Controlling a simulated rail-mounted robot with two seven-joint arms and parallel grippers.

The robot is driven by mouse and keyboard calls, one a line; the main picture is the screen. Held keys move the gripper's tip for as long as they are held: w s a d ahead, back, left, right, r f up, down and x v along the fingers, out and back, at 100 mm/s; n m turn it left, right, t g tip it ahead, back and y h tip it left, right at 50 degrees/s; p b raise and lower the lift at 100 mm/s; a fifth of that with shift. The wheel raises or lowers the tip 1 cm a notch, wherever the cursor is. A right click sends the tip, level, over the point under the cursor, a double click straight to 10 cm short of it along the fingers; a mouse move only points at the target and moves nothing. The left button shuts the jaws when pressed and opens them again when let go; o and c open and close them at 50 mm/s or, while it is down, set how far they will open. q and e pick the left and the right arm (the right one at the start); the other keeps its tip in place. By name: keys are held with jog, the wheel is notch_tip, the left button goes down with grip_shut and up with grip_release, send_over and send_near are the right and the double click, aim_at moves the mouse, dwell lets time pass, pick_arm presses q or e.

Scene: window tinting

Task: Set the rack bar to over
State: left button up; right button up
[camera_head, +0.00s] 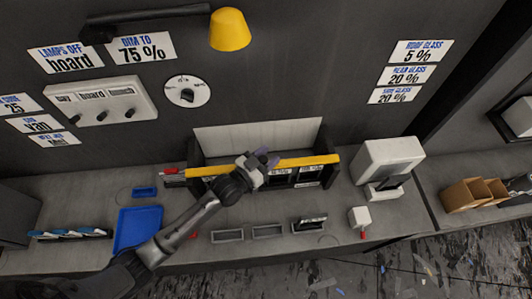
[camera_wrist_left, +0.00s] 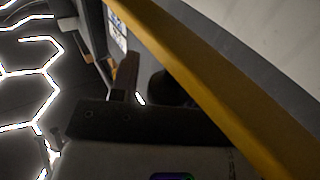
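The rack bar (camera_head: 310,161) is a long yellow bar lying across the front of the dark rack (camera_head: 196,157) at the back of the bench. It also runs diagonally, close up, through the left wrist view (camera_wrist_left: 205,85). My left gripper (camera_head: 267,158) is at the middle of the bar, over it in the head view and hiding a short stretch of it. I cannot tell whether the fingers touch the bar or how far apart they are. Labelled dark slots (camera_head: 308,177) show below the bar at the right. My right gripper is not in view.
A white box-shaped device (camera_head: 388,158) stands right of the rack. A blue tray (camera_head: 137,230) lies at left, near my arm. Small open trays (camera_head: 268,231) lie in front of the rack. A dial (camera_head: 187,91) and a switch panel (camera_head: 101,101) are on the wall.

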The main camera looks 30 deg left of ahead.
pick_arm(q)
jog(key=shift+o, duration=0.7)
jog(key=shift+s, duration=0.1)
jog(key=shift+o, duration=0.7)
jog(key=b+v, duration=0.1)
jog(key=v, duration=1.2)
jog(key=shift+s+b, duration=0.3)
jog(key=shift+s, duration=0.05)
jog(key=shift+a, duration=0.15)
